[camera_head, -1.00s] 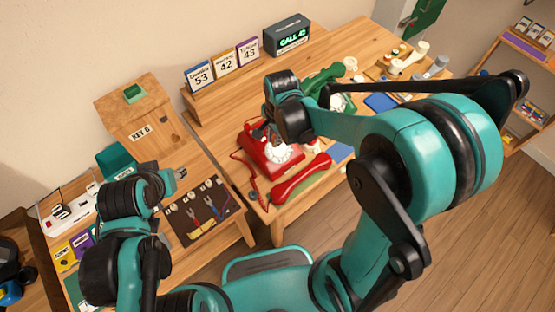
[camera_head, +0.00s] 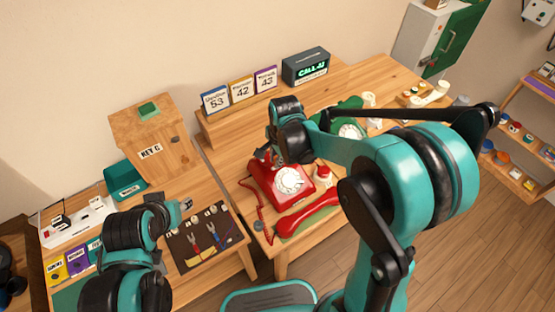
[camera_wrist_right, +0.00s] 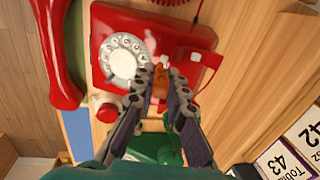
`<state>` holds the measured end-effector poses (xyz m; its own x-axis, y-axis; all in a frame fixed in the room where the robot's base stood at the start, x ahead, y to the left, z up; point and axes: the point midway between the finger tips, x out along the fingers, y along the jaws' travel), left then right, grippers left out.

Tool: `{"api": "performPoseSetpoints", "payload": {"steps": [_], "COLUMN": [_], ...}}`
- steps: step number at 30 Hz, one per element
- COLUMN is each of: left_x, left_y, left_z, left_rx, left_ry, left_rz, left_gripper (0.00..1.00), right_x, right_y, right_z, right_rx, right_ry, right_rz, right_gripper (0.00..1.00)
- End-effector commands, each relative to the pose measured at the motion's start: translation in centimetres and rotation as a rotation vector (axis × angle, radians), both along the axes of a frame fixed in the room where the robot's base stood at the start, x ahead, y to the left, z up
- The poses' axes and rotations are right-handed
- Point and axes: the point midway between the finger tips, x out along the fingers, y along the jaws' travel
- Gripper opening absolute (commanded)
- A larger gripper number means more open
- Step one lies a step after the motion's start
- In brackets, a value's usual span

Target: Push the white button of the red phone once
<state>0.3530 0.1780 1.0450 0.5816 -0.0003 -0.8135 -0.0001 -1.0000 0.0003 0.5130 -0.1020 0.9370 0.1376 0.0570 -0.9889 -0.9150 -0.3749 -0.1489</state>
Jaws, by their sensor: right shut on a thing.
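The red phone (camera_head: 262,178) stands on the wooden table with its white dial (camera_head: 289,180) facing up. In the right wrist view its red body (camera_wrist_right: 185,30) fills the top, with small white parts (camera_wrist_right: 166,60) just ahead of the fingertips; I cannot tell which is the button. My right gripper (camera_wrist_right: 161,86) is shut on a small orange-brown piece (camera_wrist_right: 160,80) over the phone's edge, beside the dial. Whether it touches the phone is unclear. In the head view the right arm hides its fingertips. My left gripper (camera_head: 186,204) is by the tool board, away from the phone.
The red handset (camera_head: 305,216) lies off the phone, in front of it. A small red thing with a white top (camera_head: 323,174) stands right of the phone. A green phone (camera_head: 325,116) is behind. Number cards (camera_head: 241,90) and a lit CALL 42 sign (camera_head: 306,68) stand at the back.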

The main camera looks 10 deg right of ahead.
Motion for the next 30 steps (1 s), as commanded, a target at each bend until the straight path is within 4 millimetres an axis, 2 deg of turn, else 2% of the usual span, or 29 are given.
{"api": "performPoseSetpoints", "payload": {"steps": [30], "left_x": [0.01], "left_y": [0.00], "left_z": [-0.78], "left_rx": [0.000], "left_ry": [0.000], "left_rz": [0.000], "left_gripper": [0.40], "right_x": [0.36], "right_y": [0.17], "right_z": [-0.88], "right_rx": [0.000], "right_ry": [0.000], "right_rz": [0.000], "right_gripper": [0.00]}}
